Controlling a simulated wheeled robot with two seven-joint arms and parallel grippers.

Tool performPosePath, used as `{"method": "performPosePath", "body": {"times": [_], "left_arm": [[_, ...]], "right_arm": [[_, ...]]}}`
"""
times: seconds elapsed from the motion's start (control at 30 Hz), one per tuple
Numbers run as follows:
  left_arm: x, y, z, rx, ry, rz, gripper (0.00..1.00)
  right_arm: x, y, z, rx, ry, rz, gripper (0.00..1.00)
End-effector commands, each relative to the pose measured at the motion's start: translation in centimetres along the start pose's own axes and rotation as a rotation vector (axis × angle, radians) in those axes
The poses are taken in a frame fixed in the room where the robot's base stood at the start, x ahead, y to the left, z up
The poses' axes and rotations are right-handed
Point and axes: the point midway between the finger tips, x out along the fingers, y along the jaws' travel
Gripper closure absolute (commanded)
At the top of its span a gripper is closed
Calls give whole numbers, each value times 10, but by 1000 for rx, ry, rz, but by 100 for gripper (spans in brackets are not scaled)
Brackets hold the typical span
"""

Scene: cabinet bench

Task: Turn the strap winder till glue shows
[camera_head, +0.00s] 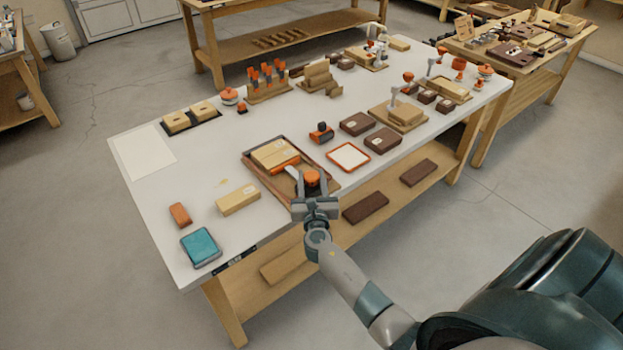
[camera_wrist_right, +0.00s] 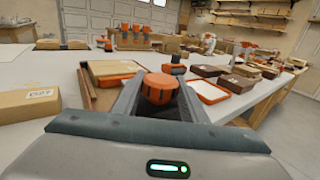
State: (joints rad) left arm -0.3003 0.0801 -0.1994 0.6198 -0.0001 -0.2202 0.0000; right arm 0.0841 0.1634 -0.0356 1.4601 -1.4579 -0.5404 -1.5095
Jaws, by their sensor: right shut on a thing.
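My right gripper (camera_head: 313,190) reaches in over the near edge of the bench, at the brown tray (camera_head: 249,164). It is shut on an orange knob (camera_head: 312,176), which looks like the strap winder. In the wrist view the knob (camera_wrist_right: 158,88) sits between the two fingers. A pale wooden block (camera_head: 274,152) lies in the tray with an orange bar (camera_head: 285,164) along its near side. I cannot make out glue at the joint. My left gripper is out of view.
A labelled block (camera_head: 238,201), an orange-brown block (camera_head: 180,215) and a teal pad (camera_head: 200,247) lie left of the tray. An orange-rimmed tray (camera_head: 349,157) and dark boxes (camera_head: 382,140) stand right of it. The bench's far left holds a bare white sheet (camera_head: 143,152).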

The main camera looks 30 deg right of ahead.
Motion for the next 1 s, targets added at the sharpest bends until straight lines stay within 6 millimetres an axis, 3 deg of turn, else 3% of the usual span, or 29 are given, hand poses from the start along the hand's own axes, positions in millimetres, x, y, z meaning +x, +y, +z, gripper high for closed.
{"method": "performPosePath", "body": {"times": [0.5,0.93,0.97,1.0], "left_arm": [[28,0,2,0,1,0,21],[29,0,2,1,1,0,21],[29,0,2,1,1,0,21],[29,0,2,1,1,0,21]], "right_arm": [[1,1,-3,3,1,-399,83],[0,0,0,0,1,-447,83],[0,0,0,0,1,-447,54],[0,0,0,0,1,-447,44]]}}
